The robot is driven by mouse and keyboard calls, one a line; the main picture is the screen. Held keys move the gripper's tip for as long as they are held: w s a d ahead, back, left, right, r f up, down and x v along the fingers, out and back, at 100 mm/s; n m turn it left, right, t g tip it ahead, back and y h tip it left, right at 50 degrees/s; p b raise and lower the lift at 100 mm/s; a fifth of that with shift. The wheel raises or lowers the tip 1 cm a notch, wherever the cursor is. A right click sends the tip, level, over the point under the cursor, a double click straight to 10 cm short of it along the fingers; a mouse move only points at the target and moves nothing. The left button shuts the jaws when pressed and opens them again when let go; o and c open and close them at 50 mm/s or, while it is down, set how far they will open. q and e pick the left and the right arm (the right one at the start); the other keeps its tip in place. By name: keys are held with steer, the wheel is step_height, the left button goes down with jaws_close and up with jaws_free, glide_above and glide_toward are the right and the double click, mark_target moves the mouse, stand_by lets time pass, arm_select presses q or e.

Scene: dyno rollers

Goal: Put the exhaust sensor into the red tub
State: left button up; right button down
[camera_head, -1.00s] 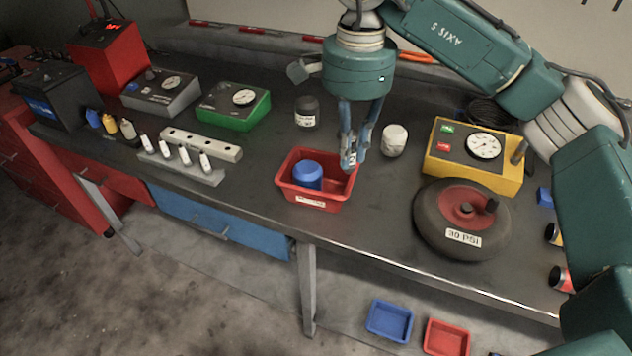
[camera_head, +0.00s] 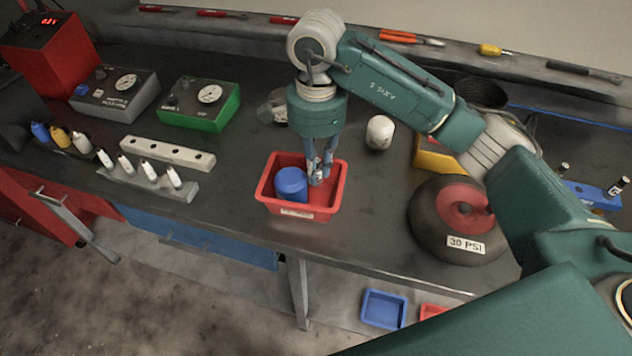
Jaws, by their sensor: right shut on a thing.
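The red tub (camera_head: 268,199) stands on the dark bench near its front edge. A blue round-topped object (camera_head: 291,185) sits in its left part. My right gripper (camera_head: 319,182) points down into the right part of the tub, beside the blue object. It is shut on a small part with a white marked label, which I take to be the exhaust sensor (camera_head: 315,171). The part is mostly hidden by the fingers. I cannot tell whether it touches the tub floor. My left gripper is out of view.
A white jar (camera_head: 379,132) stands behind the tub to the right. A wheel marked 30 PSI (camera_head: 440,225) lies further right, under my right arm. A rack of small white bottles (camera_head: 150,172) and a green gauge box (camera_head: 199,107) are left. Bench just right of the tub is clear.

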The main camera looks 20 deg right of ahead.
mark_target(317, 184)
step_height(317, 184, down, 2)
steer(key=shift+f, duration=0.25)
steer(key=shift+s+f+p, duration=0.1)
steer(key=shift+f+p, duration=0.2)
steer(key=shift+f, duration=0.05)
step_height(317, 184, down, 2)
steer(key=shift+f+p, duration=0.2)
steer(key=shift+p, duration=0.15)
steer(key=shift+f, duration=0.3)
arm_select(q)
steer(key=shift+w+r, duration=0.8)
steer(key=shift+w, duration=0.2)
